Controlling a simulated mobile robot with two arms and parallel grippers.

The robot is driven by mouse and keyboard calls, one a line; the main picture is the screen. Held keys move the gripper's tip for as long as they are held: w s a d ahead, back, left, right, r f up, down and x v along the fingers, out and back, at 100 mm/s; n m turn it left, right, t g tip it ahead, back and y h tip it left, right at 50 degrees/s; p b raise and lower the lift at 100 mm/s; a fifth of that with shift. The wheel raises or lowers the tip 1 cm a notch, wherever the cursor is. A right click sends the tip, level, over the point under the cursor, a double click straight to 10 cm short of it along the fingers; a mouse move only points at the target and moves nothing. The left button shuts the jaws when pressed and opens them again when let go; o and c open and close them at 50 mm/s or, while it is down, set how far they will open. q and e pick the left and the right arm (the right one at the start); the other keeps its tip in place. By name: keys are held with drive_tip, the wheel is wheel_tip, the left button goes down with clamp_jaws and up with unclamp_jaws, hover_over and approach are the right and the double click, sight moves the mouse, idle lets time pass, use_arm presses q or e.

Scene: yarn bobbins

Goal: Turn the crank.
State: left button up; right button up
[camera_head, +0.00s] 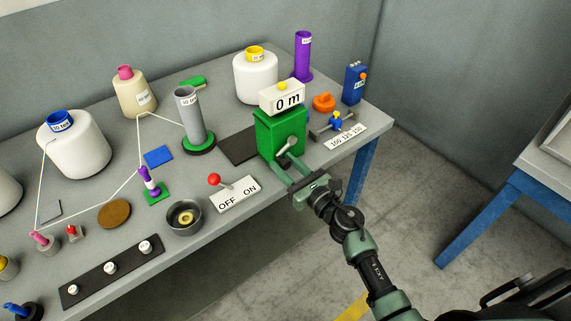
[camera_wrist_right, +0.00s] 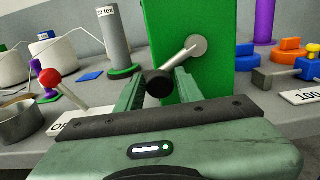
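The crank (camera_head: 287,146) is on the front face of the green box-shaped counter (camera_head: 268,138), which carries a "0 m" display (camera_head: 287,98). In the right wrist view its metal arm (camera_wrist_right: 183,56) slants from a round hub at upper right down to a dark knob (camera_wrist_right: 159,84). My right gripper (camera_head: 286,162) reaches the crank from the front. Its fingers (camera_wrist_right: 158,88) are apart, with the knob between their ends; I cannot tell whether they touch it. My left gripper is not in view.
An OFF/ON switch (camera_head: 235,194) with a red-knobbed lever stands left of the counter, beside a dark bowl (camera_head: 184,218). To the right are an orange knob (camera_head: 324,102), a small slider with a number plate (camera_head: 345,137) and a blue box (camera_head: 354,84). Yarn bobbins stand further left.

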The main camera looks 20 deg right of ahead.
clamp_jaws()
idle(1.2)
